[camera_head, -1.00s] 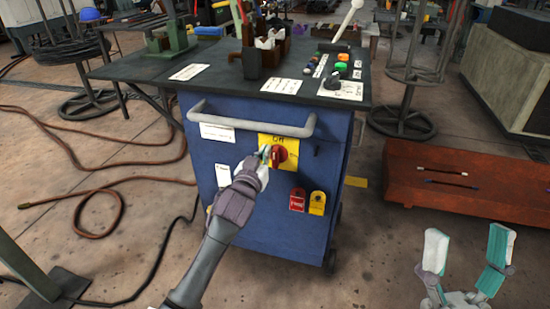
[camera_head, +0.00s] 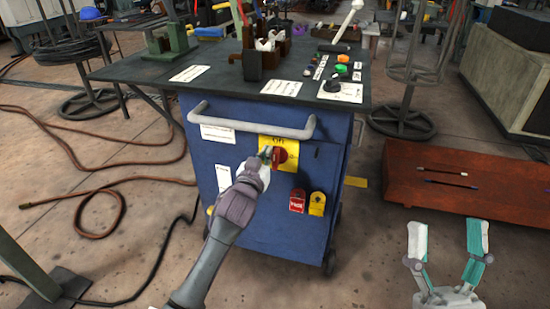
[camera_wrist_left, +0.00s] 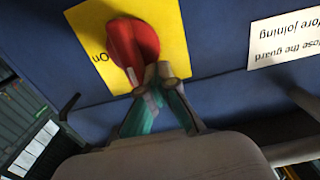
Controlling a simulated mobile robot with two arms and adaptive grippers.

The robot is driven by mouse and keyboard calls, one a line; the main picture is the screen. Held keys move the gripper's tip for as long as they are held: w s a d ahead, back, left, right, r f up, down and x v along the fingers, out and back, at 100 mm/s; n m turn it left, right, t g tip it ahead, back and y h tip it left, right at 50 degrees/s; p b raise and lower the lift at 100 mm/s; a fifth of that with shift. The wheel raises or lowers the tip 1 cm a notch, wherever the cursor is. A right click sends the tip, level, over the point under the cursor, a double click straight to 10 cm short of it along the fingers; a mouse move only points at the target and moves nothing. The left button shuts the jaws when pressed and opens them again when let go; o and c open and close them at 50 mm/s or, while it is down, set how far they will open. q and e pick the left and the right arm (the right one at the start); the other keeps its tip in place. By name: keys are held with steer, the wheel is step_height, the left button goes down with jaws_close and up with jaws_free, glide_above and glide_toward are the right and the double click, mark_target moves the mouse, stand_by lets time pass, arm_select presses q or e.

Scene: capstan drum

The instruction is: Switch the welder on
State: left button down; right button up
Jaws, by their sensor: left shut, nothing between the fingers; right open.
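The blue welder cabinet (camera_head: 265,215) stands in the middle of the head view. On its front is a yellow plate (camera_head: 264,141) with a red rotary switch (camera_head: 280,156). The plate reads "Off" at the top in the head view, and "On" shows beside the switch in the wrist view. My left gripper (camera_head: 267,153) is shut and empty, its tips just left of the red switch. In the wrist view its fingertips (camera_wrist_left: 157,80) overlap the edge of the red switch (camera_wrist_left: 133,42); contact cannot be told. My right gripper (camera_head: 447,243) is open and empty, low at the right.
A grey handle bar (camera_head: 250,124) runs above the switch. Red and yellow tags (camera_head: 317,204) hang at its lower right. The dark top (camera_head: 230,68) carries buttons, labels and tools. A brown hose (camera_head: 100,195) and black cable lie on the floor at left.

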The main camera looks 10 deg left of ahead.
stand_by(0.3)
arm_select(q)
steer(key=shift+d+r, duration=0.15)
steer(key=shift+d, duration=0.05)
steer(key=shift+d+p, duration=0.15)
steer(key=shift+p, duration=0.2)
arm_select(e)
steer(key=shift+w+a+f+g+h, duration=0.15)
steer(key=shift+w+f+g+h, duration=0.45)
steer(key=shift+w+f+g, duration=0.5)
arm_select(q)
steer(key=shift+r, duration=0.1)
steer(key=shift+d, duration=0.35)
arm_select(e)
steer(key=shift+w+f+g, duration=0.7)
steer(key=shift+f, duration=0.15)
arm_select(q)
steer(key=shift+p, duration=0.3)
